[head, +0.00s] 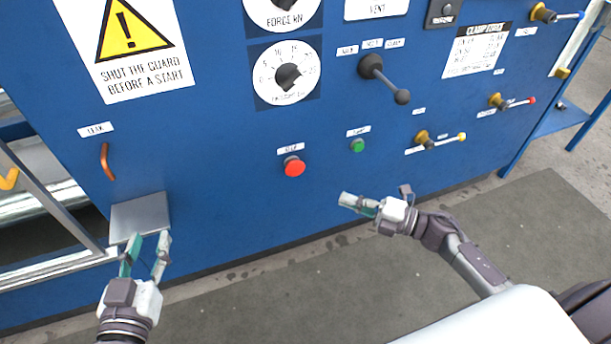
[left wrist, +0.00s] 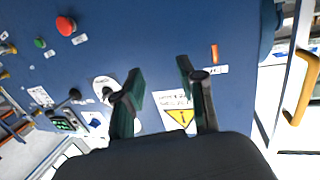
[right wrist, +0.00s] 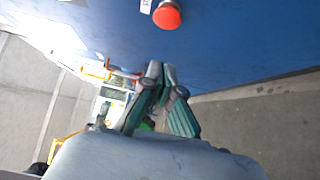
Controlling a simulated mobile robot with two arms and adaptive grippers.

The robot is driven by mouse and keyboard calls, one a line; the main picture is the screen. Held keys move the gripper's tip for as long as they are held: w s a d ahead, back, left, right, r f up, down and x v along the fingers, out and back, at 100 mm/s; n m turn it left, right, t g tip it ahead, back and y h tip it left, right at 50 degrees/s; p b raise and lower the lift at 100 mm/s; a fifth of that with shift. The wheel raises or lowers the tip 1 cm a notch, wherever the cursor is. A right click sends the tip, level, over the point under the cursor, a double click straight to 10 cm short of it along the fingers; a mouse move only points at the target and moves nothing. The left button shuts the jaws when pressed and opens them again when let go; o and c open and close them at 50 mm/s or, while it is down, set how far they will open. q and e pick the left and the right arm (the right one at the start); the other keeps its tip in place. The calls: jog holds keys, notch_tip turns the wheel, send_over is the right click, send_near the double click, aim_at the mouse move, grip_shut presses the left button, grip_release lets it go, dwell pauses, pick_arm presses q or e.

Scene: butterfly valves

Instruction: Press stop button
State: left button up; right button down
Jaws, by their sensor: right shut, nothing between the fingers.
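The red stop button (head: 294,167) sits on the blue panel (head: 230,200), under a small white label too small to read surely. It also shows in the left wrist view (left wrist: 66,26) and the right wrist view (right wrist: 167,15). My right gripper (head: 343,200) is shut and empty, below and to the right of the red button, apart from it. In the right wrist view its fingertips (right wrist: 160,68) are together below the button. My left gripper (head: 148,240) is open and empty at the lower left, in front of a grey plate (head: 140,215).
A green button (head: 357,146) is right of the red one. An orange handle (head: 106,161) is at left. The panel around the red button is clear.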

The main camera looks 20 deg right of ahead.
jog(key=b, duration=0.2)
send_near(291, 172)
jog(key=a, duration=0.4)
jog(key=w, duration=0.3)
jog(key=shift+w+a+b, duration=0.2)
jog(key=shift+b, duration=0.15)
pick_arm(q)
notch_tip(291, 172, up, 11)
jog(key=s+d+t+h, duration=0.1)
jog(key=s+t+h, duration=0.1)
jog(key=t, duration=0.5)
jog(key=shift+s+t+h, duration=0.15)
jog(key=shift+t+h, duration=0.15)
jog(key=shift+t, duration=0.1)
pick_arm(e)
jog(key=shift+w+r, duration=0.1)
jog(key=shift+w, duration=0.3)
pick_arm(q)
jog(key=shift+r, duration=0.1)
